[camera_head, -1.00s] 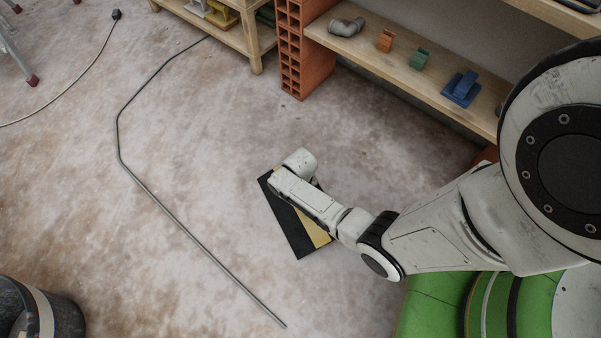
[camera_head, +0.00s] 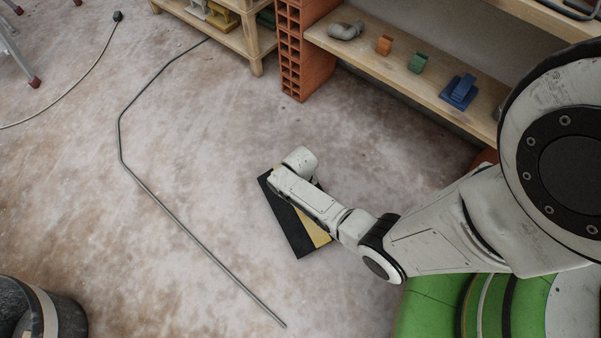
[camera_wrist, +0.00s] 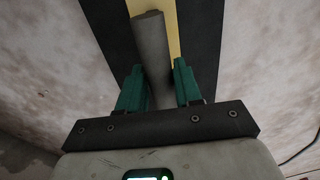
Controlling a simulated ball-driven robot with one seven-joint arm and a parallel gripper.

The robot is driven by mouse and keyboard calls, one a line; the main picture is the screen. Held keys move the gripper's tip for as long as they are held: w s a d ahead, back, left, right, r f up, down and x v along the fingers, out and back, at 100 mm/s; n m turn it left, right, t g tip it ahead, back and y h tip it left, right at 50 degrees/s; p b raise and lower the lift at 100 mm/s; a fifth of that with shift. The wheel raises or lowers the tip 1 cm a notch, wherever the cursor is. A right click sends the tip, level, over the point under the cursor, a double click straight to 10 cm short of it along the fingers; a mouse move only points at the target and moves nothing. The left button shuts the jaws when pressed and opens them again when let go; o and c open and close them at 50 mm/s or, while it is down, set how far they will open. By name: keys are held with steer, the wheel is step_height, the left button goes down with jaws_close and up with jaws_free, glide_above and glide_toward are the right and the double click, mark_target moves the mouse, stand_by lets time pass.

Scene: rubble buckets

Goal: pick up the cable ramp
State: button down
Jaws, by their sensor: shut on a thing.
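The cable ramp (camera_head: 283,222) is a flat black piece with a yellow stripe. It lies at or very near the floor in the middle of the head view, partly hidden under my wrist. In the wrist view the cable ramp (camera_wrist: 205,38) fills the top middle, with a grey raised bar along its yellow stripe. My gripper (camera_wrist: 158,82) has its green fingers on both sides of this bar and is shut on it. My fingers are hidden from the head view by my wrist.
A dark cable (camera_head: 185,230) runs across the floor to the left. A black bucket (camera_head: 62,318) stands at the bottom left. A wooden shelf (camera_head: 400,72) holds a grey pipe elbow (camera_head: 346,30) and small clamps, beside stacked hollow bricks (camera_head: 292,50). Floor around the ramp is clear.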

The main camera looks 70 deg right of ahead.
steer(key=s+a+r+p, duration=0.1)
steer(key=r, duration=0.1)
steer(key=s+a+r+p, duration=0.1)
steer(key=r+p, duration=0.1)
steer(key=s+a+r+p, duration=0.1)
steer(key=r+p, duration=0.1)
steer(key=r, duration=0.1)
steer(key=shift+s+a+r, duration=0.1)
steer(key=shift+a, duration=0.1)
steer(key=s+a+r+p, duration=0.3)
steer(key=s+a+p, duration=0.1)
steer(key=s+a, duration=0.2)
steer(key=shift+s+a+r, duration=0.25)
steer(key=shift+a+r, duration=0.05)
steer(key=shift+r, duration=0.1)
steer(key=shift+w, duration=0.15)
